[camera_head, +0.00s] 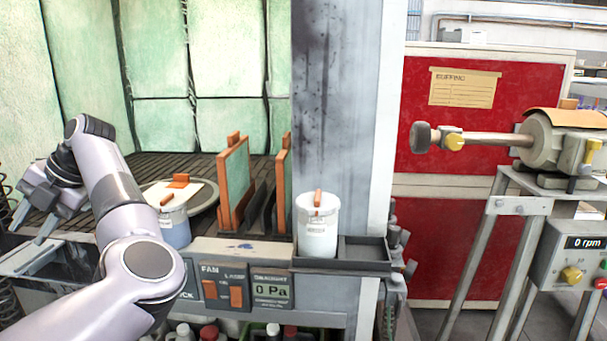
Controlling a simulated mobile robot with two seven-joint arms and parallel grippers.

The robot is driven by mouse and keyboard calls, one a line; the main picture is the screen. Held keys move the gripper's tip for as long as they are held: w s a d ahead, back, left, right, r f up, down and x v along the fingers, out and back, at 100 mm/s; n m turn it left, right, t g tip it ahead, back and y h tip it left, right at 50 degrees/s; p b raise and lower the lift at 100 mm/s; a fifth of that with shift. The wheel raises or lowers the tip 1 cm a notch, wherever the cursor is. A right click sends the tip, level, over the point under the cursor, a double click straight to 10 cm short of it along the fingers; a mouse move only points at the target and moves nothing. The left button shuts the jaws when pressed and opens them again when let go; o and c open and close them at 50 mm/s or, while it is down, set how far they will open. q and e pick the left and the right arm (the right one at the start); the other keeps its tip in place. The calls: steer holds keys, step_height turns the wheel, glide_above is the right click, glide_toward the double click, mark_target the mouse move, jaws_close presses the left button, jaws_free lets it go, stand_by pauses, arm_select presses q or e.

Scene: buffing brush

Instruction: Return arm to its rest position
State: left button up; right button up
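My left arm (120,210) comes in from the lower left, rises and bends over to the left. Its gripper (32,222) points down over the left end of the booth's front ledge. The two fingers are apart with nothing visible between them. My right arm and gripper are not in view.
A blue-grey pot (174,228) is partly behind my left arm, near a round plate (206,196). Orange-framed panels (234,186) stand in a rack. A white pot (317,232) sits in a dark tray (364,257). A buffing machine (548,140) stands at the right.

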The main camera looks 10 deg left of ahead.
arm_select(q)
steer(key=s+a+r+m+g+y, duration=0.25)
steer(key=a+r+y, duration=0.2)
steer(key=y, duration=0.65)
steer(key=w+d+f+m+t+y+p, duration=0.25)
steer(key=w+d+m+t+y, duration=0.4)
steer(key=m+t, duration=1.25)
steer(key=w+d+f+m+t+h, duration=0.1)
steer(key=d+f+m+t+h, duration=0.7)
steer(key=d+f+m+h, duration=1.2)
steer(key=s+d+f+m+g+h, duration=0.1)
steer(key=s+d+f+g+h, duration=0.2)
steer(key=s+f, duration=0.6)
steer(key=s+d+f+m+g+h, duration=0.1)
steer(key=s+d+f+g+h, duration=0.3)
steer(key=s+d+f, duration=0.6)
steer(key=g, duration=0.2)
steer(key=shift+s+d+g+p, duration=0.2)
steer(key=shift+s+g+p, duration=0.1)
steer(key=shift+s+g, duration=0.1)
